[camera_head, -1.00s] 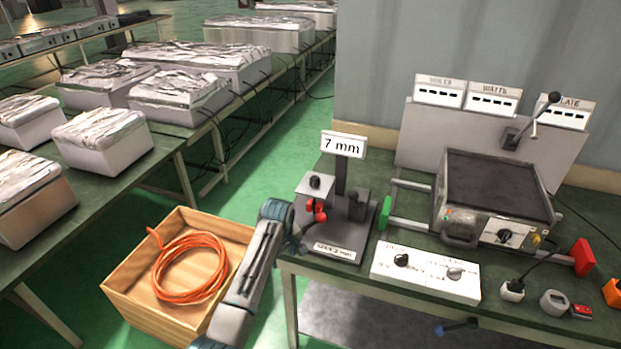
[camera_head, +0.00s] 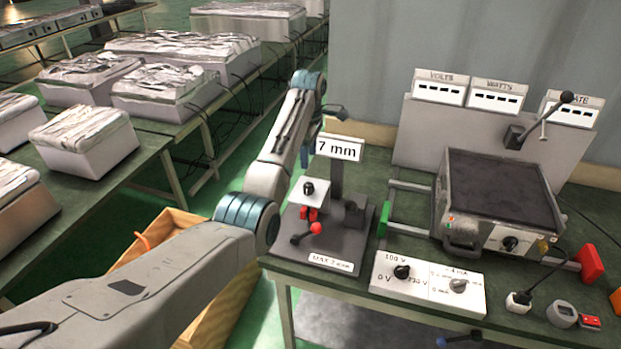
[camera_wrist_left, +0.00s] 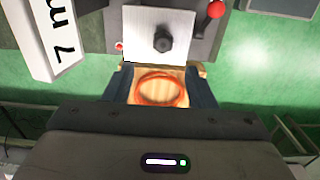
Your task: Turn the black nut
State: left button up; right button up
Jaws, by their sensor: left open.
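A black nut (camera_head: 308,188) stands on the white plate (camera_head: 303,198) of the device under the "7 mm" sign (camera_head: 339,147). In the left wrist view the black nut (camera_wrist_left: 163,40) is upright in the middle of the white plate (camera_wrist_left: 148,25), beyond the fingertips. The nut is not touched.
A red-knobbed lever (camera_head: 315,229) sits at the device's front. The sign (camera_wrist_left: 48,35) is close on the left in the wrist view. A white switch box (camera_head: 428,285) and a heater unit (camera_head: 497,190) stand to the right. A wooden box (camera_head: 208,325) is on the floor.

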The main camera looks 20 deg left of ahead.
pick_arm(q)
jog(key=p, duration=0.2)
send_over(309, 186)
jog(key=f, duration=0.4)
jog(key=shift+s+f, duration=0.2)
jog(key=shift+f, duration=0.2)
jog(key=f, duration=0.1)
jog(key=f+p, duration=0.1)
jog(key=f, duration=0.2)
jog(key=shift+w+f, duration=0.15)
jog(key=shift+w, duration=0.1)
jog(key=shift+s+f, duration=0.1)
jog(key=shift+f, duration=0.45)
pick_arm(e)
jog(key=r, duration=0.2)
jog(key=s+r, duration=0.1)
jog(key=shift+a+r, duration=0.25)
jog(key=shift+r, duration=0.05)
pick_arm(q)
jog(key=c, duration=1)
pick_arm(e)
jog(key=shift+d, duration=0.2)
